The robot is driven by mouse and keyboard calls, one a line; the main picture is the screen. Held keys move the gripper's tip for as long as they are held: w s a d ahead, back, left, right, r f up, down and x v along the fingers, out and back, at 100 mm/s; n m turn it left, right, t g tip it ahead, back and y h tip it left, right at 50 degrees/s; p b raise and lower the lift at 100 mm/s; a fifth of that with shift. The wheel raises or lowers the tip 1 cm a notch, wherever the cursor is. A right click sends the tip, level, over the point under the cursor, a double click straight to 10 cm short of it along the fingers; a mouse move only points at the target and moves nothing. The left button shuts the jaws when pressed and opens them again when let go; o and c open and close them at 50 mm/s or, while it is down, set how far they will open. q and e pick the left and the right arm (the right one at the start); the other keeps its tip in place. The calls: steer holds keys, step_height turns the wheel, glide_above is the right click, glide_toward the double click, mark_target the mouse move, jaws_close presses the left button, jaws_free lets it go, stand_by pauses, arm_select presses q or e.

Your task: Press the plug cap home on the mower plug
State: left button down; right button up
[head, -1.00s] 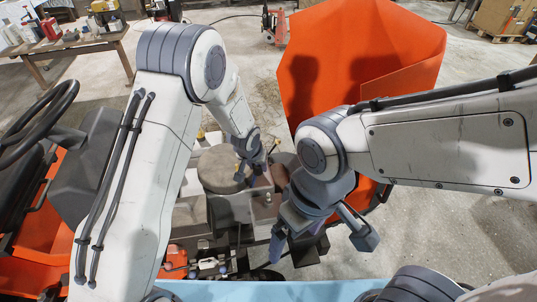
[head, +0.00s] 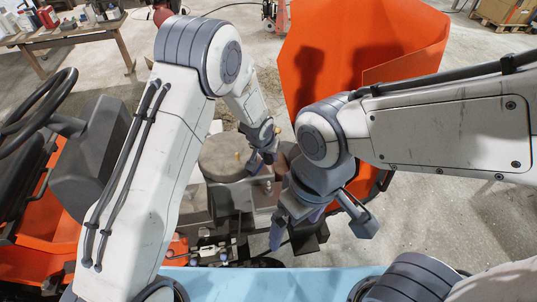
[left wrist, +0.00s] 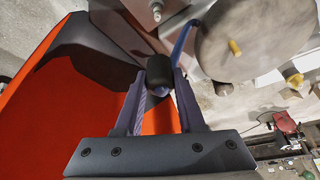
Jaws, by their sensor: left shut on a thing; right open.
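My left gripper (left wrist: 160,92) is shut on a black plug cap (left wrist: 160,70), gripped between its two fingertips. In the head view my left gripper (head: 264,155) is at the right side of the round grey engine top (head: 223,157); the cap cannot be made out there. A small metal stud, which looks like the mower plug (left wrist: 156,12), shows in the left wrist view beyond the cap, with a gap in the picture between them. It seems to show in the head view too (head: 268,187), just below my left gripper. My right gripper (head: 318,225) is open and empty.
A large orange panel (head: 345,50) stands behind and right of the engine. A steering wheel (head: 38,112) is at the left.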

arm_select(q)
steer(key=b, duration=1)
glide_above(268, 182)
steer(key=shift+d+f, duration=0.1)
steer(key=shift+f, duration=4.95)
steer(key=shift+f, duration=0.2)
steer(key=shift+f+b, duration=2.1)
steer(key=shift+b, duration=0.15)
steer(key=shift+c, duration=2.2)
jaws_free()
steer(key=shift+r, duration=0.1)
steer(key=p+v, duration=0.2)
steer(key=v, duration=0.8)
steer(key=shift+r, duration=0.25)
steer(key=s+r+m+g+p, duration=0.15)
steer(key=s+r+p, duration=0.45)
steer(key=s+r, duration=0.7)
steer(key=s+a+r+m+g+p, duration=0.1)
steer(key=s+r+p, duration=0.1)
steer(key=s+r, duration=0.3)
steer(key=s+a+r+m+g+p, duration=0.1)
steer(key=s+r, duration=0.4)
steer(key=s, duration=0.7)
steer(key=shift+a+g+p, duration=0.45)
steer(key=shift+a+p, duration=0.35)
steer(key=shift+p, duration=0.1)
